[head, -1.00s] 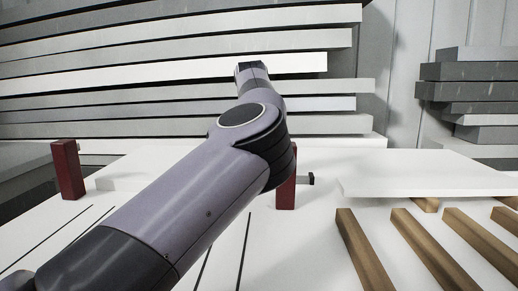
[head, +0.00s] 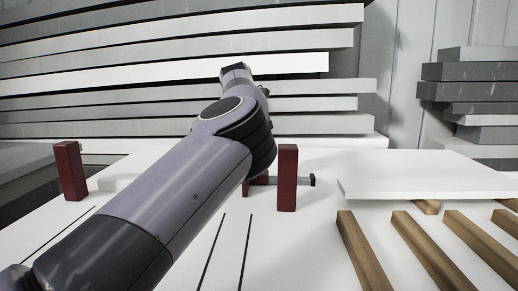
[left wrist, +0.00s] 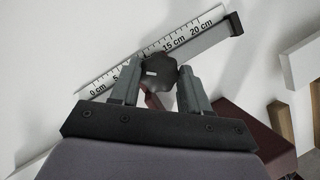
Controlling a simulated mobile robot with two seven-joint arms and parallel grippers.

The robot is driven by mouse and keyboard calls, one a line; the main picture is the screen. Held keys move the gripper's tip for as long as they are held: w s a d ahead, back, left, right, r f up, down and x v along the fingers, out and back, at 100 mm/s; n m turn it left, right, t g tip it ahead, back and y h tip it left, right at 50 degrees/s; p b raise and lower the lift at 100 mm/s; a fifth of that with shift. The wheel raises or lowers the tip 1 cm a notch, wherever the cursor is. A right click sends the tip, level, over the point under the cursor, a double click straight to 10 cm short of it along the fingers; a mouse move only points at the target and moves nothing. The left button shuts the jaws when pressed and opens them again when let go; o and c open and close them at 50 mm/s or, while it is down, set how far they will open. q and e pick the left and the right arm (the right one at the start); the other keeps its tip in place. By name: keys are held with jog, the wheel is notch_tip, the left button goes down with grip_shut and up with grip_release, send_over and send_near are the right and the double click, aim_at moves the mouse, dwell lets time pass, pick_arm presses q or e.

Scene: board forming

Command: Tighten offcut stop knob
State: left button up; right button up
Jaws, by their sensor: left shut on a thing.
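The offcut stop knob (left wrist: 157,66) is a dark lobed knob in the left wrist view, in front of a white scale (left wrist: 206,34) marked in centimetres. It covers part of the scale between the 5 and 15 cm marks. My left gripper (left wrist: 161,72) has its two fingers on either side of the knob and is shut on it. A dark red part shows between the fingers, below the knob. In the head view my left arm crosses the middle and hides the gripper and the knob. My right gripper is in neither view.
Red posts stand at left (head: 70,170) and centre (head: 288,178) on the white table. A small dark end piece (head: 312,180) sticks out right of the centre post. A white board (head: 425,175) and several wooden strips (head: 365,250) lie at right. Stacked boards fill the back.

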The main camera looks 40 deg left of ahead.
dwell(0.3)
pick_arm(q)
jog(key=o, duration=1.1)
jog(key=shift+c, duration=0.2)
jog(key=shift+r, duration=0.1)
jog(key=p+v, duration=0.2)
jog(key=v, duration=0.5)
jog(key=shift+s, duration=0.1)
